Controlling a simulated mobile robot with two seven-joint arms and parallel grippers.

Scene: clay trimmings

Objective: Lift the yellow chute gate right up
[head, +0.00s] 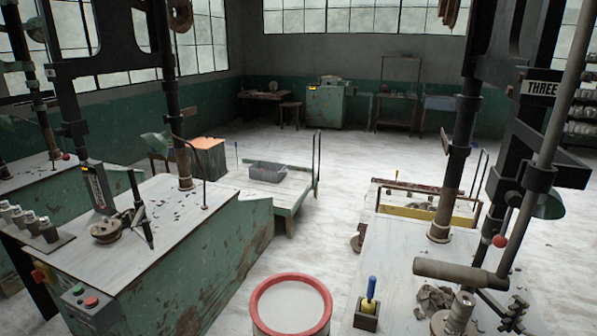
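A low yellow board (413,212), which looks like the chute gate, stands across the near side of a low frame right of the middle in the head view. It sits low, with a rusty brown rail (420,188) behind and above it. Some grey clay-like bits (421,205) show just behind the board. Its lower edge is partly hidden by the near right bench. Neither of my grippers is in view.
A near right bench (395,262) holds a blue-and-yellow handled tool (371,290) in a small block, grey scraps (434,298) and a post. A red-rimmed tub (291,305) stands front centre. A left bench (165,215) and a flat cart (285,190) flank open pale floor.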

